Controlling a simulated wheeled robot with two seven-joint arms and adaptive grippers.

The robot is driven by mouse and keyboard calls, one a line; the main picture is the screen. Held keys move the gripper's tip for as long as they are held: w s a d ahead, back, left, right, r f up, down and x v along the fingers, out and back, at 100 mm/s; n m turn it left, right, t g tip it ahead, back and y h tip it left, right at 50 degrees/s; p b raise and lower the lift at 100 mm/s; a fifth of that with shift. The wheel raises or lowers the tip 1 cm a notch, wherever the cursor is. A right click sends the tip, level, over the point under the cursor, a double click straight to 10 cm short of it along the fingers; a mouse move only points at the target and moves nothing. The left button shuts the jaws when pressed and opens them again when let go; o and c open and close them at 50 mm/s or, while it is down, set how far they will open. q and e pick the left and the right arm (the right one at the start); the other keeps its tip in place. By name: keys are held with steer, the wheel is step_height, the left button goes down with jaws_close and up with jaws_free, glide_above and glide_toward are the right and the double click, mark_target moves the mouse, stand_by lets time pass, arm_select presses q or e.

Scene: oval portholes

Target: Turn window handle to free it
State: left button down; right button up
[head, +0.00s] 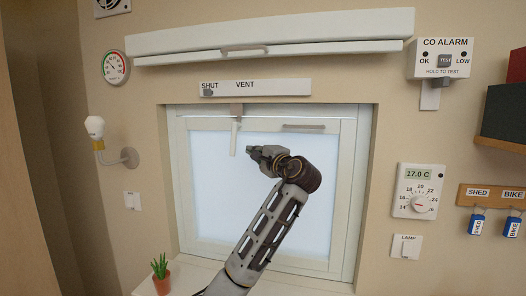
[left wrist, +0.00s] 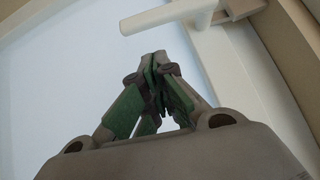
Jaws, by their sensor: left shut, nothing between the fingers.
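The window (head: 205,195) is a white frame with a pale pane, set in a recess in the wall. Its white handle (head: 235,138) hangs down from a greyish mount at the top of the frame. In the left wrist view the handle (left wrist: 165,18) shows near the top, running to its mount at the upper right. My left gripper (head: 252,152) is shut and empty, in front of the pane, just right of the handle's lower end in the head view. In the left wrist view its fingertips (left wrist: 158,60) meet below the handle, apart from it in the picture. My right gripper is not in view.
A SHUT/VENT strip (head: 270,88) with a slider sits above the window, and a long white blind housing (head: 270,38) above that. A potted plant (head: 161,275) stands on the sill at the left. A thermostat (head: 416,190) and CO alarm (head: 440,58) are at the right.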

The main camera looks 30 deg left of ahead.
mark_target(236, 132)
arm_select(q)
steer(key=shift+s+a+r+p, duration=0.15)
steer(key=shift+s+a+p, duration=0.1)
steer(key=shift+a, duration=0.55)
steer(key=shift+s+a+r+p, duration=0.1)
steer(key=shift+s+a+p, duration=0.15)
steer(key=shift+a, duration=0.55)
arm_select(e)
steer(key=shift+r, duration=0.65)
arm_select(q)
steer(key=shift+a+f, duration=0.1)
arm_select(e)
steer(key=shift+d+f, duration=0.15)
